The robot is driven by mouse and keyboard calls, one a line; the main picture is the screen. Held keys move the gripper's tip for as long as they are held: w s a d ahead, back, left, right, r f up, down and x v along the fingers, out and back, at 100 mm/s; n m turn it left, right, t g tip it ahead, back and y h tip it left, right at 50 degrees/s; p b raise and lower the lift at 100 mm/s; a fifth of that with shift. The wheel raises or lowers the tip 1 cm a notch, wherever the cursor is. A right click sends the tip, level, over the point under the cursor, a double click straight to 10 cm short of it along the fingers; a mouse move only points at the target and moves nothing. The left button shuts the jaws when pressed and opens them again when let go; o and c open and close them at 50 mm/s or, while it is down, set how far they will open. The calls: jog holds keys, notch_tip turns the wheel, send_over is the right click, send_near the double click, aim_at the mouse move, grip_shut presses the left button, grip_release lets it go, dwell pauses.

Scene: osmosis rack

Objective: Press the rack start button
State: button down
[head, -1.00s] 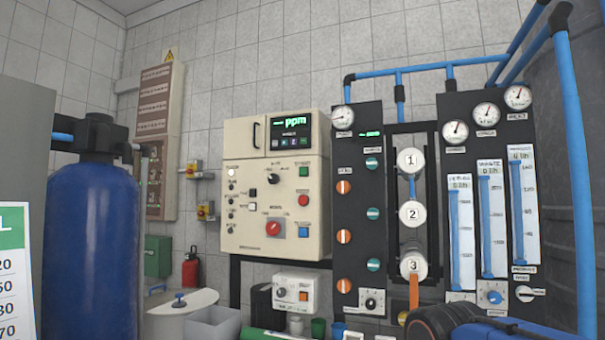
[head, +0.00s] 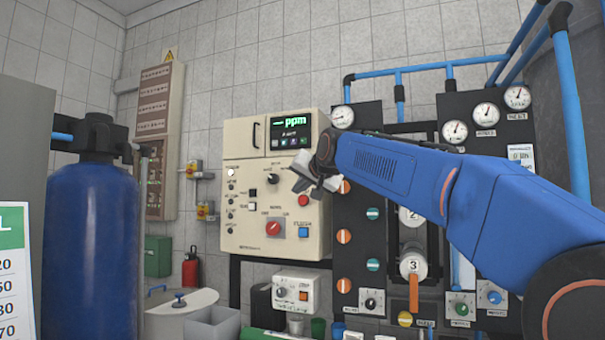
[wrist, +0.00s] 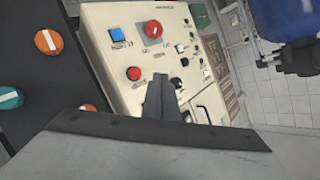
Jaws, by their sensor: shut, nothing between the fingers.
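The cream control panel (head: 262,225) of the rack fills the middle of the head view. My gripper (head: 300,182) is in front of its upper right part, fingers shut and empty. The green button on that part of the panel, seen a second ago, is hidden behind my gripper in the head view. In the wrist view my shut fingers (wrist: 163,92) stand over the panel, just beside a red button (wrist: 134,73); the green button is not visible there either. I cannot tell whether the fingers touch the panel. Button labels are too small to read.
A blue square button (head: 303,232) and a red rotary knob (head: 273,228) sit lower on the panel. The black valve board (head: 357,115) with orange and teal knobs is close at the right. A blue tank (head: 92,240) stands at the left.

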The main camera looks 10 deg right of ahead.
jog(key=w+a+r+t, duration=0.1)
jog(key=w+r, duration=0.4)
jog(key=r, duration=0.1)
jog(key=shift+a+r+m+t+y, duration=0.3)
jog(key=shift+r+m, duration=0.05)
jog(key=shift+m, duration=0.05)
jog(key=w+d, duration=0.5)
jog(key=w, duration=0.2)
jog(key=shift+w+d, duration=0.2)
dwell(2.0)
jog(key=shift+w+d, duration=0.15)
jog(key=shift+w, duration=0.05)
jog(key=shift+w+d, duration=0.25)
jog(key=shift+w, duration=0.1)
dwell(1.0)
jog(key=shift+s+a, duration=0.5)
jog(key=shift+s, duration=0.2)
